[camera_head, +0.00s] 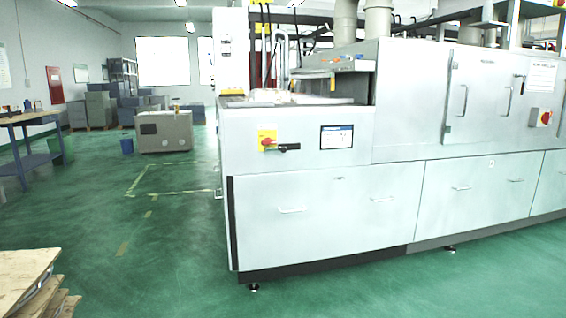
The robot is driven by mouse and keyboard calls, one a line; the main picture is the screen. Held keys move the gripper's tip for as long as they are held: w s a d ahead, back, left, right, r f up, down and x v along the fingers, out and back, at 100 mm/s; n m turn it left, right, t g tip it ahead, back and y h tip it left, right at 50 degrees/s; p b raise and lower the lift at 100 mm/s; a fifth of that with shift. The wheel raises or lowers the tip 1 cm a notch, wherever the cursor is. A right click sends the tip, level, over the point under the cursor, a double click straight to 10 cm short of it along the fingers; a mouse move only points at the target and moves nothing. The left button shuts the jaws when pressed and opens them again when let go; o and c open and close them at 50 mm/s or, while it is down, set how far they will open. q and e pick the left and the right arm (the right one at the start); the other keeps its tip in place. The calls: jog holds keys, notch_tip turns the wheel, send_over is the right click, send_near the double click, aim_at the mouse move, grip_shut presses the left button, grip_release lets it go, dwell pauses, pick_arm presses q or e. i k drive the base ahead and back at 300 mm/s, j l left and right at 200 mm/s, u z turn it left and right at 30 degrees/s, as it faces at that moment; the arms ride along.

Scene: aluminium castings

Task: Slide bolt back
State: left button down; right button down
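A large pale grey machine (300,240) fills the middle and right of the head view. No part is clearly recognisable as a bolt at this distance. A small black lever-like piece (289,147) sits on the front panel, beside a red and yellow switch (267,142). Upright handles show on the machine's upper doors (480,95), which look shut. Neither of my grippers is in view.
Open green floor (150,240) lies left of the machine. Stacked wooden boards (30,280) stand at the lower left. A workbench (30,140), a blue bin (127,146) and a grey cabinet (163,131) stand farther back.

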aim_at(283, 150)
jog(key=i+j, duration=0.25)
jog(key=i+j+z, duration=0.2)
jog(key=i+j, duration=0.15)
jog(key=i, duration=0.4)
jog(key=i+j+z, duration=0.2)
jog(key=i+j, duration=0.3)
jog(key=i, duration=0.2)
jog(key=i+j+z, duration=0.2)
jog(key=i+j, duration=0.4)
jog(key=i+l, duration=0.05)
jog(key=i, duration=0.05)
